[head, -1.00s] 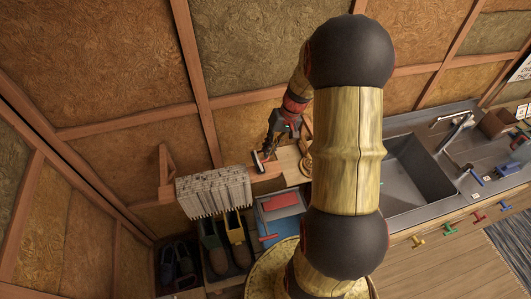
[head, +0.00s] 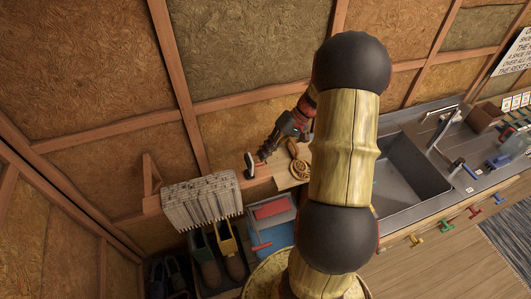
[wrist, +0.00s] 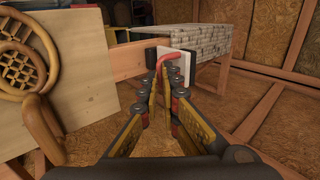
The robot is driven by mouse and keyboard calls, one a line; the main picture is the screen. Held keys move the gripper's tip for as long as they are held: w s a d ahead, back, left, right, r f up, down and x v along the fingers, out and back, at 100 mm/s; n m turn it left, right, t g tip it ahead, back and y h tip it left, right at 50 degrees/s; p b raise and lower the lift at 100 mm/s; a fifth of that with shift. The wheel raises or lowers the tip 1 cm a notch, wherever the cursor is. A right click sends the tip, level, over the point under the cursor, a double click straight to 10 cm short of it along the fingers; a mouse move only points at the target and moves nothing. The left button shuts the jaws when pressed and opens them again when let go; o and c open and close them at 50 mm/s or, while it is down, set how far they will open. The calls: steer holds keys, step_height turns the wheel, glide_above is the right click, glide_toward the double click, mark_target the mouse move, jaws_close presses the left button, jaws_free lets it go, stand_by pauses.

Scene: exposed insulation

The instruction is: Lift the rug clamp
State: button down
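The rug clamp (head: 249,165) is a small black and white plate with a red handle, near the right end of the hanging grey rug. In the wrist view the clamp (wrist: 183,66) shows its white face and bent red handle just beyond my fingertips. My gripper (head: 265,157) reaches down to it from the upper right. In the wrist view the two fingers of my gripper (wrist: 163,84) come together around the red handle. The fingers hide part of the handle, so the exact contact is not visible.
The folded grey rug (head: 202,204) hangs from a wooden rail just left of the clamp. A pale board with a coiled wooden piece (wrist: 25,68) stands close by. Boots (head: 205,262) and a blue and red box (head: 270,220) lie below. A sink (head: 410,178) is at right.

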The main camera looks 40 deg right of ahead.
steer(key=shift+s+f, duration=0.1)
steer(key=shift+f, duration=0.1)
steer(key=c, duration=2)
jaws_free()
steer(key=shift+c, duration=0.2)
steer(key=shift+o, duration=0.4)
steer(key=v, duration=1.2)
steer(key=shift+d+r, duration=0.1)
steer(key=shift+d, duration=0.05)
